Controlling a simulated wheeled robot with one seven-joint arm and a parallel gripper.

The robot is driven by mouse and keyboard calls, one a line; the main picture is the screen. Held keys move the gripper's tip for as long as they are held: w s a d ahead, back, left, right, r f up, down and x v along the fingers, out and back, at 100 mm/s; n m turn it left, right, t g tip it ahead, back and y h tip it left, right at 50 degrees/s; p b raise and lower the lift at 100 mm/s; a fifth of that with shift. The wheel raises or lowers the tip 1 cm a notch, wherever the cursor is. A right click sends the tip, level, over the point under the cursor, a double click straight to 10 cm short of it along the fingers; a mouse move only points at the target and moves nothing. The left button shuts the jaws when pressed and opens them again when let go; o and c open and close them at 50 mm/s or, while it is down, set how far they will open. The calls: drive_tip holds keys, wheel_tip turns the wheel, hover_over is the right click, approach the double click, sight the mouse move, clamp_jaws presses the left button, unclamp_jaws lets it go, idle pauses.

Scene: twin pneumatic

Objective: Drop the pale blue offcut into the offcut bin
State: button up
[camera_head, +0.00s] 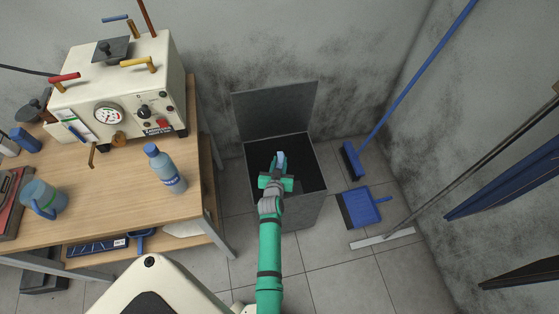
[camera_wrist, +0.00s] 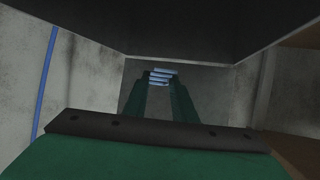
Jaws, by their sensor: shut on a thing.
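The pale blue offcut (camera_head: 281,160) is held at the tip of my gripper (camera_head: 279,172), which is shut on it. In the wrist view the offcut (camera_wrist: 162,76) shows as light blue bands between the two green fingers of my gripper (camera_wrist: 160,84). The offcut bin (camera_head: 300,205) is a dark grey box with its lid (camera_head: 275,108) raised against the wall. In the head view my gripper and the offcut overlap the bin's dark opening. How high they are above or inside it I cannot tell. The bin's inside is too dark to make out.
A wooden table (camera_head: 120,205) left of the bin holds a cream machine (camera_head: 120,95), a water bottle (camera_head: 165,168) and a blue mug (camera_head: 42,198). Right of the bin are a blue broom (camera_head: 351,160), a blue dustpan (camera_head: 362,206) and a squeegee (camera_head: 385,239).

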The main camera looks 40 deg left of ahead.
drive_tip(key=o, duration=1.1)
drive_tip(key=v, duration=1)
drive_tip(key=shift+s+d+r, duration=0.2)
drive_tip(key=shift+s, duration=0.1)
